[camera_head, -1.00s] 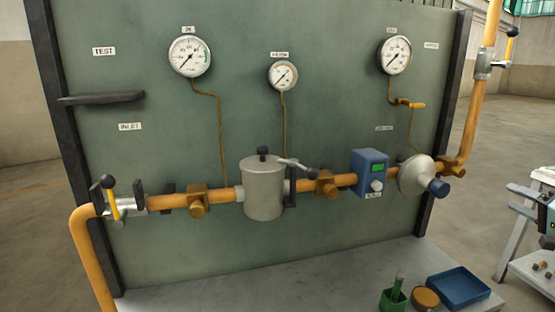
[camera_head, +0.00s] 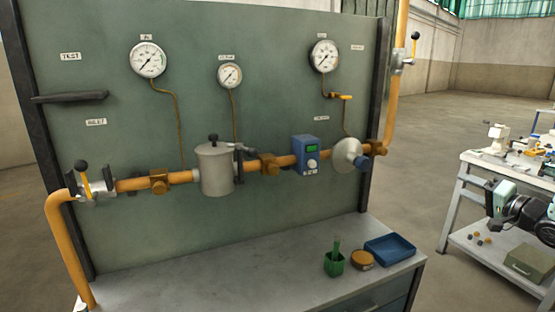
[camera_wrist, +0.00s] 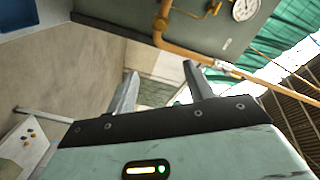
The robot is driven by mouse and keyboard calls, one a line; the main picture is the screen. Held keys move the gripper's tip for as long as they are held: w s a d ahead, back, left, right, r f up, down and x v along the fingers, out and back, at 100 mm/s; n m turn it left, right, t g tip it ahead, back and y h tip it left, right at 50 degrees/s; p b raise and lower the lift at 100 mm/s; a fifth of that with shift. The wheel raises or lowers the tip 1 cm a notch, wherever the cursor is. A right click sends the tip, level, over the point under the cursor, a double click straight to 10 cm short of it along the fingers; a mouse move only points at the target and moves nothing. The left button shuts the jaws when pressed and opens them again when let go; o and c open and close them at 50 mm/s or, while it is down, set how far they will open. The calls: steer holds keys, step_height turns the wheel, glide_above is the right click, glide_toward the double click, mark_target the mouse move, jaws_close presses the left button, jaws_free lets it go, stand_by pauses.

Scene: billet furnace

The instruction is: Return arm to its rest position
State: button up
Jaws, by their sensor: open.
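My gripper (camera_wrist: 160,88) shows in the wrist view with its two fingers spread apart and nothing between them. In the head view, part of my arm (camera_head: 520,212) shows at the right edge, in front of a white workbench; the fingertips cannot be made out there. The arm is well clear of the green panel (camera_head: 110,140) with its gauges and orange pipe.
The orange pipe (camera_head: 140,184) carries a grey canister (camera_head: 215,172) and a blue box (camera_head: 306,154). The white workbench (camera_head: 462,196) stands at right. Open floor lies between.

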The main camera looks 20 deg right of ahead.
steer(key=w+a+n+g, duration=0.2)
steer(key=w+a, duration=0.4)
steer(key=a, duration=0.3)
steer(key=w+a+n+g, duration=0.2)
steer(key=w+a, duration=0.5)
steer(key=a, duration=0.2)
steer(key=a+n+g, duration=0.2)
steer(key=a+n, duration=0.1)
steer(key=a, duration=0.8)
steer(key=s+a+f+n+g, duration=0.1)
steer(key=s+a+n+g, duration=0.2)
steer(key=s+a, duration=0.55)
steer(key=s+a+f+n+g, duration=0.1)
steer(key=s+a+n+g, duration=0.3)
steer(key=a, duration=0.7)
steer(key=s+a+n+g, duration=0.2)
steer(key=s+a, duration=0.2)
steer(key=s, duration=0.7)
steer(key=s+a+n+g, duration=0.2)
steer(key=s+a+g, duration=0.1)
steer(key=s, duration=0.9)
steer(key=shift+s+a+n+h, duration=0.15)
steer(key=shift+a+n+h, duration=0.15)
steer(key=shift+a, duration=0.15)
